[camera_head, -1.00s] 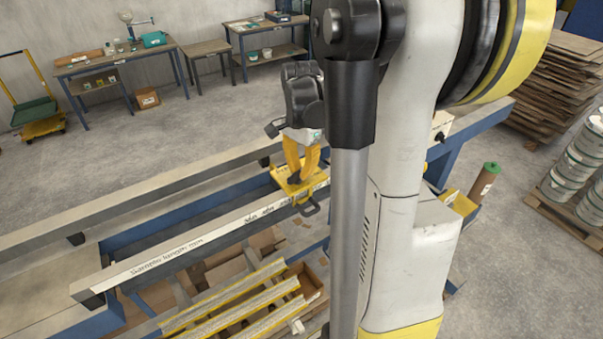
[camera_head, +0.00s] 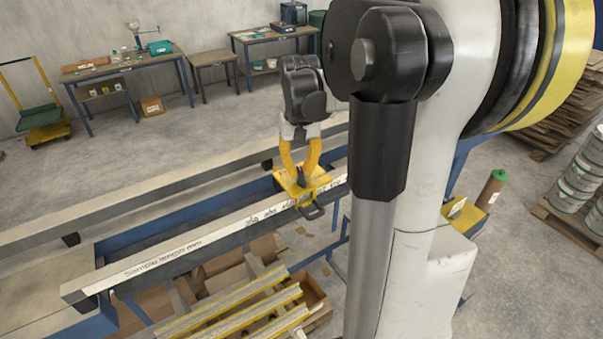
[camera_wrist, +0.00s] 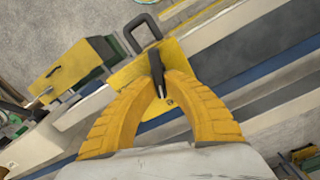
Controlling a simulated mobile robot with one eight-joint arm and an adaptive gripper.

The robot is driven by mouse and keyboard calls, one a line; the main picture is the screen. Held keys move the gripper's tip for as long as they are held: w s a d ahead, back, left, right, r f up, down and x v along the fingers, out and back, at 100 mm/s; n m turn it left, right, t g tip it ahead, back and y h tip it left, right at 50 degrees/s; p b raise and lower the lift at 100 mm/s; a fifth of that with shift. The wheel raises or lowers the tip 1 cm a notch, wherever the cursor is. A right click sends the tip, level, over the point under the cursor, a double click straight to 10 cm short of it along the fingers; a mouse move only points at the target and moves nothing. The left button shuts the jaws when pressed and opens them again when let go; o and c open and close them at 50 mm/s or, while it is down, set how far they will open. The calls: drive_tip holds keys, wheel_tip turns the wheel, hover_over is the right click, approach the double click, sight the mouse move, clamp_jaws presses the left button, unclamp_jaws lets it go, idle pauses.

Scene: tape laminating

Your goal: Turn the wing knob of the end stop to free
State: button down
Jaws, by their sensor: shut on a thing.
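The black wing knob (camera_wrist: 157,72) stands on the plate. My gripper (camera_wrist: 160,92) has its yellow fingers closed on the knob from both sides. In the head view my gripper (camera_head: 301,175) points down at the end stop. The lower part of the knob is partly hidden by the fingers.
A second long rail (camera_head: 130,207) runs parallel behind. Yellow-edged strips (camera_head: 235,312) and cardboard boxes lie below the front rail. A yellow box (camera_wrist: 75,70) is beside the end stop in the wrist view. Workbenches stand by the back wall.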

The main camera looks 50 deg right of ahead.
sight(298, 171)
drive_tip(key=shift+w+a+n+b, duration=0.15)
drive_tip(key=shift+n+b, duration=0.25)
drive_tip(key=shift+n, duration=1.6)
drive_tip(key=shift+a, duration=0.1)
drive_tip(key=c, duration=1.5)
unclamp_jaws()
drive_tip(key=shift+o, duration=0.2)
drive_tip(key=shift+r, duration=0.1)
wheel_tip(298, 171, up, 12)
drive_tip(key=shift+a, duration=0.1)
